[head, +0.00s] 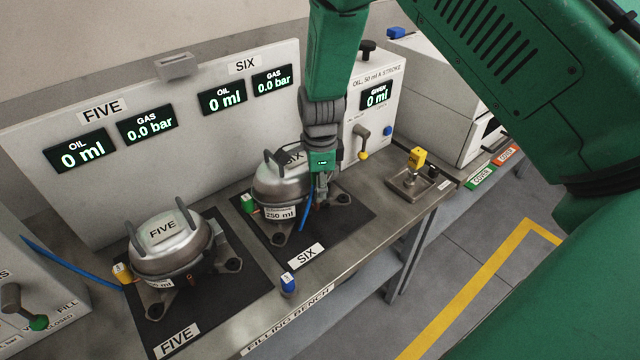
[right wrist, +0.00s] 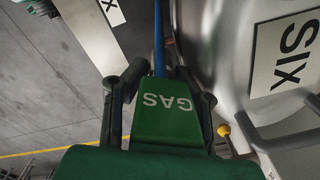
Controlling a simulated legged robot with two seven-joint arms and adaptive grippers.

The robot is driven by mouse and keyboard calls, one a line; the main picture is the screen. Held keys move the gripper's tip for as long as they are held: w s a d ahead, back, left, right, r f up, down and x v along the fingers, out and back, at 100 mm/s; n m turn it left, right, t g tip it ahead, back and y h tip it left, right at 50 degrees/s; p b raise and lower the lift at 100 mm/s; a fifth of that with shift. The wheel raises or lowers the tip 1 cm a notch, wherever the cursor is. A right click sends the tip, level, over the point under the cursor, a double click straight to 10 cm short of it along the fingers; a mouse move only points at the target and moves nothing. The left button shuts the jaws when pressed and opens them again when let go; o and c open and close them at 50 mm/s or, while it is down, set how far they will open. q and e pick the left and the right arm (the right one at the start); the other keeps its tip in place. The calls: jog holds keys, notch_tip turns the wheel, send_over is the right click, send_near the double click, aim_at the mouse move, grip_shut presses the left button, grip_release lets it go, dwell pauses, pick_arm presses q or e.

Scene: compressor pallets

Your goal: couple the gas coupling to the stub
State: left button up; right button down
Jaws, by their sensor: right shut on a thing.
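My right gripper (head: 320,190) points down at the right side of the silver compressor SIX (head: 278,187). It is shut on the green gas coupling, whose body marked GAS (right wrist: 168,115) sits between the dark fingers in the right wrist view. A blue hose (head: 303,218) hangs from the coupling and also runs up the right wrist view (right wrist: 159,40). The compressor's dome (right wrist: 235,65) is close beside the coupling there. I cannot make out the stub or whether the coupling touches it; the gripper covers that side. My left gripper is out of view.
Compressor FIVE (head: 170,245) stands on its mat at the left. A green cap (head: 247,203) is at SIX's left side. A blue-capped piece (head: 288,284) stands on the bench front. The oil unit (head: 374,95) and a yellow-topped fitting (head: 417,158) lie to the right.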

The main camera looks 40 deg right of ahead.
jog(key=shift+a+p, duration=0.1)
jog(key=shift+p, duration=0.45)
dwell(0.8)
jog(key=shift+f+b, duration=0.45)
jog(key=shift+f, duration=0.35)
jog(key=c, duration=1.2)
grip_release()
jog(key=shift+r, duration=0.1)
jog(key=shift+w, duration=0.15)
jog(key=shift+r, duration=0.35)
jog(key=r, duration=1.1)
jog(key=shift+s+a, duration=0.1)
jog(key=shift+s, duration=0.1)
